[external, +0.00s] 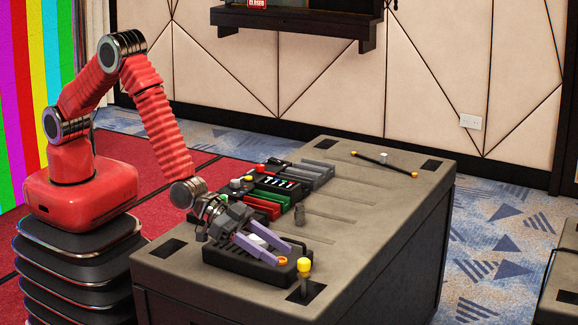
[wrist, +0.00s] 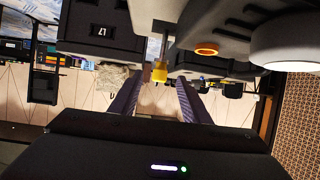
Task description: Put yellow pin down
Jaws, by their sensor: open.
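A yellow pin (external: 304,265) with a rounded yellow head stands upright on a thin stem at the near end of the table, over a dark square inset. In the wrist view the yellow pin (wrist: 160,72) appears ahead, between the two finger lines. My gripper (external: 292,255) is open, with its purple fingers spread and pointing toward the pin. The pin seems just beyond the fingertips, apart from them. In the wrist view my gripper (wrist: 155,88) shows nothing held between its fingers.
A black slotted unit (external: 250,264) with an orange ring (external: 282,261) sits beneath my fingers. Coloured control modules (external: 275,188) line the table's left side. A black rod with yellow ends (external: 385,163) lies at the back. The table's right side (external: 375,215) is clear.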

